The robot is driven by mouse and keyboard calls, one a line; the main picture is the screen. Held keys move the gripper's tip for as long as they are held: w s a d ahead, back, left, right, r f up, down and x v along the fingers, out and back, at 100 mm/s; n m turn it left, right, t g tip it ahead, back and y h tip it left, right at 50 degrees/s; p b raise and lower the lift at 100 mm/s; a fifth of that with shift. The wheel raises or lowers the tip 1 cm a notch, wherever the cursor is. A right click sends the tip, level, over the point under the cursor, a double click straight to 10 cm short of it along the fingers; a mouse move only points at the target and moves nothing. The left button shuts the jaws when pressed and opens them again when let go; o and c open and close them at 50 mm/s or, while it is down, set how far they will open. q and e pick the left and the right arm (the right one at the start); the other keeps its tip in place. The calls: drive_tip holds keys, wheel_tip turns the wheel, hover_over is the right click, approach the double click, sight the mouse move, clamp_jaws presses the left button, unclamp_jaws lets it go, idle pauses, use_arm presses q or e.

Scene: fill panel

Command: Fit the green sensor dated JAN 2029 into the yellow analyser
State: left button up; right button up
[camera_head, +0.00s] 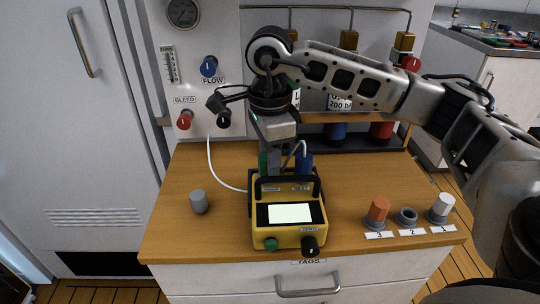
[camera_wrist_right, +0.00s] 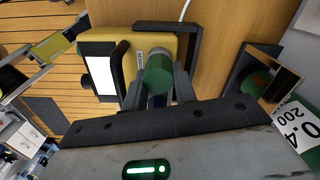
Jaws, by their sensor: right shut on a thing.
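The yellow analyser (camera_head: 290,226) stands upright near the front of the wooden counter, with a pale lit screen, a green button and a dark knob. It also shows in the right wrist view (camera_wrist_right: 160,45). My right gripper (camera_head: 277,170) points down at the analyser's rear edge. In the right wrist view it is shut on a green cylindrical sensor (camera_wrist_right: 158,72), close to the analyser's body. Whether the sensor touches or sits in the analyser cannot be told. No date on it is readable. A blue part (camera_head: 304,161) stands just right of the gripper. My left gripper is not in view.
A grey cylinder (camera_head: 199,201) stands left of the analyser. An orange-topped piece (camera_head: 377,211), a dark grey ring (camera_head: 405,216) and a white-topped piece (camera_head: 440,206) stand right by numbered tags. A bottle rack and valve panel are behind. A white cable (camera_head: 215,168) curves to the analyser.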

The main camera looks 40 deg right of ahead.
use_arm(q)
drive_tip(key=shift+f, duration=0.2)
use_arm(e)
drive_tip(key=shift+f, duration=0.25)
drive_tip(key=o, duration=1)
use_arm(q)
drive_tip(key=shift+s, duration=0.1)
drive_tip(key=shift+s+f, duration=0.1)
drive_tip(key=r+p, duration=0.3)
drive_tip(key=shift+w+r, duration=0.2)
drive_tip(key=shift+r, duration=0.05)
use_arm(e)
wheel_tip(320, 180, up, 16)
drive_tip(key=shift+r, duration=0.1)
